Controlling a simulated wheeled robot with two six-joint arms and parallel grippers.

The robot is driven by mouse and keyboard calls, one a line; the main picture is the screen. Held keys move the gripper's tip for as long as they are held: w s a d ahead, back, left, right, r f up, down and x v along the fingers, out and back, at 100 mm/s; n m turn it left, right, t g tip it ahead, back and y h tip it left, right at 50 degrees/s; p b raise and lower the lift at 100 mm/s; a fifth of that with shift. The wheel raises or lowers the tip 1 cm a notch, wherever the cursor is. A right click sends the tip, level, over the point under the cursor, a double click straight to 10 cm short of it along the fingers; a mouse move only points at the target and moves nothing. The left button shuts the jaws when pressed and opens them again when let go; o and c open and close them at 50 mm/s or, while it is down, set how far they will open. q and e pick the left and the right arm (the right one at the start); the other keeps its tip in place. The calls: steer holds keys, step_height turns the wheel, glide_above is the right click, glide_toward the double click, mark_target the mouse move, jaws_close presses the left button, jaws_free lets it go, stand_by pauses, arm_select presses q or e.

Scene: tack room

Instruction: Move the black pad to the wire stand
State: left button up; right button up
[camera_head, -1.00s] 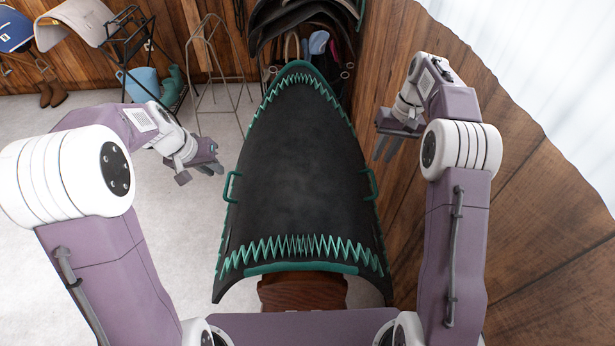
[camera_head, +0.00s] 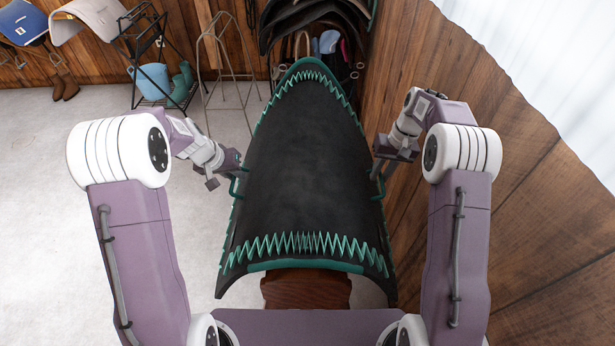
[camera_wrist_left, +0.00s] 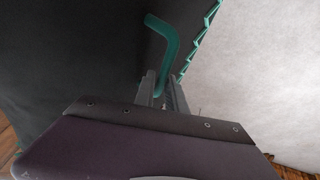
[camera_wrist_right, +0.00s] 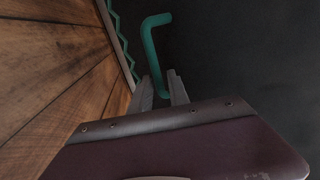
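The black pad (camera_head: 305,180), edged with green zigzag trim, lies draped over a brown wooden support (camera_head: 306,289) in the middle of the head view. It has a green handle on each side. My left gripper (camera_head: 236,178) is at the left handle, which shows between its open fingers in the left wrist view (camera_wrist_left: 170,45). My right gripper (camera_head: 378,170) is at the right handle, which shows between its open fingers in the right wrist view (camera_wrist_right: 152,42). A thin grey wire stand (camera_head: 224,62) stands empty on the floor behind the pad, to the left.
A black rack (camera_head: 150,50) with a blue bucket (camera_head: 152,78) and green boots (camera_head: 183,82) stands left of the wire stand. Saddles (camera_head: 310,22) hang behind the pad. A wooden wall (camera_head: 440,130) is close on the right.

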arm_select(q)
steer(key=shift+w+d+f, duration=0.1)
steer(key=shift+f, duration=0.25)
arm_select(e)
steer(key=shift+f, duration=0.4)
arm_select(q)
jaws_close()
arm_select(e)
jaws_close()
steer(key=shift+r, duration=0.1)
stand_by(0.5)
